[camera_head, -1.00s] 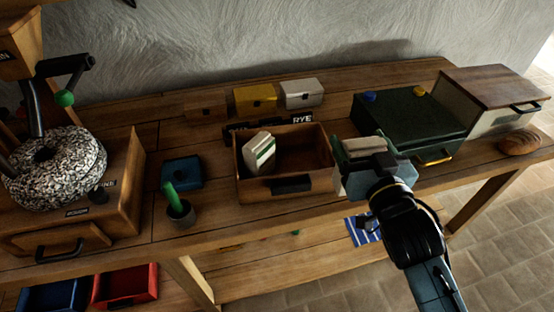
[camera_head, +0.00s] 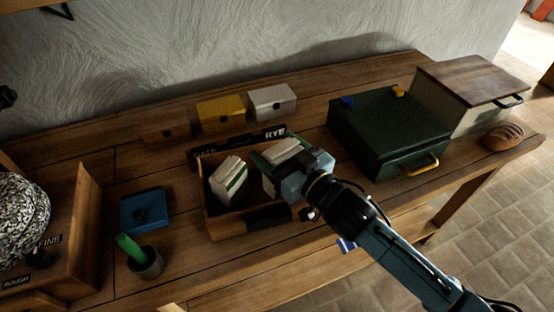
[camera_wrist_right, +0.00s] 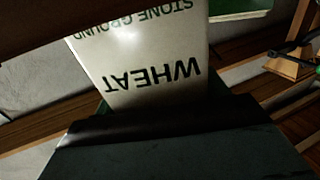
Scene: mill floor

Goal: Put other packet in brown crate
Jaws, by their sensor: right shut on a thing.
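The brown crate (camera_head: 230,227) stands on the bench in the head view. One pale packet with a green band (camera_head: 229,182) stands in its left half, leaning a little. My right gripper (camera_head: 282,164) is over the crate's right half and is shut on a second pale packet (camera_head: 281,150). In the right wrist view this packet (camera_wrist_right: 150,75) fills the middle, its WHEAT and STONE GROUND print upside down. Its lower part seems to be inside the crate; whether it touches the bottom is hidden. My left gripper is not in view.
A dark green box with a yellow handle (camera_head: 388,135) stands right of the crate. A RYE sign (camera_head: 274,134) and small yellow (camera_head: 220,115) and white (camera_head: 272,102) boxes are behind it.

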